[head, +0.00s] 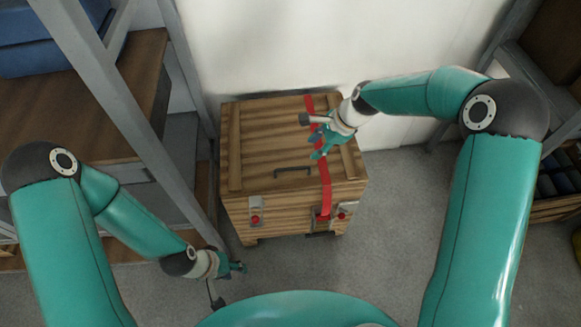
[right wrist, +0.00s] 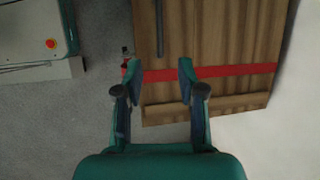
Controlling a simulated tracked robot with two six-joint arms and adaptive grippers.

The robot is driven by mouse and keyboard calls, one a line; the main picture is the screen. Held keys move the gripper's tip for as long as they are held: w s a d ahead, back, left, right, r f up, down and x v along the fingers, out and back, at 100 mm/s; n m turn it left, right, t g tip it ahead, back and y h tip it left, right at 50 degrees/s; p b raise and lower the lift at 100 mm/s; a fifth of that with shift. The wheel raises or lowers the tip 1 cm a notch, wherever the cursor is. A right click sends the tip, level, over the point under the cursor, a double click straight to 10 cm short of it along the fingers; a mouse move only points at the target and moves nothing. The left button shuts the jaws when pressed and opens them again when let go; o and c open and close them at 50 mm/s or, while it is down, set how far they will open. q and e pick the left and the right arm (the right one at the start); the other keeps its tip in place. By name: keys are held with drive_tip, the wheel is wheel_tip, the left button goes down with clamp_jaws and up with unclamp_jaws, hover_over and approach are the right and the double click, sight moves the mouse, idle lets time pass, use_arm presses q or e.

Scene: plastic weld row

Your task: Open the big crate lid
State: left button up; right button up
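The big wooden crate (head: 280,217) stands on the floor with its planked lid (head: 262,135) shut. A dark handle (head: 292,170) is on the lid near the front edge. A red strap (head: 325,190) runs over the lid's right part and down the front to a buckle (head: 322,215). Metal latches with red parts sit at the front left (head: 255,212) and front right (head: 343,211). My right gripper (head: 317,146) is over the lid at the strap; the right wrist view shows it open (right wrist: 158,82), with the strap (right wrist: 225,73) crossing beyond its fingertips. My left gripper (head: 238,267) is low, left of the crate's front; its opening is unclear.
A grey metal post (head: 120,100) and a wooden shelf unit (head: 85,110) with a blue bin (head: 40,40) stand to the left. A white wall (head: 300,45) is behind the crate. A rack with bins (head: 555,180) stands at the right. Grey floor (head: 390,215) is clear right of the crate.

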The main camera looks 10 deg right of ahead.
sight(292, 168)
drive_tip(key=x, duration=1.4)
drive_tip(key=shift+a+f, duration=0.1)
drive_tip(key=shift+f, duration=0.25)
clamp_jaws()
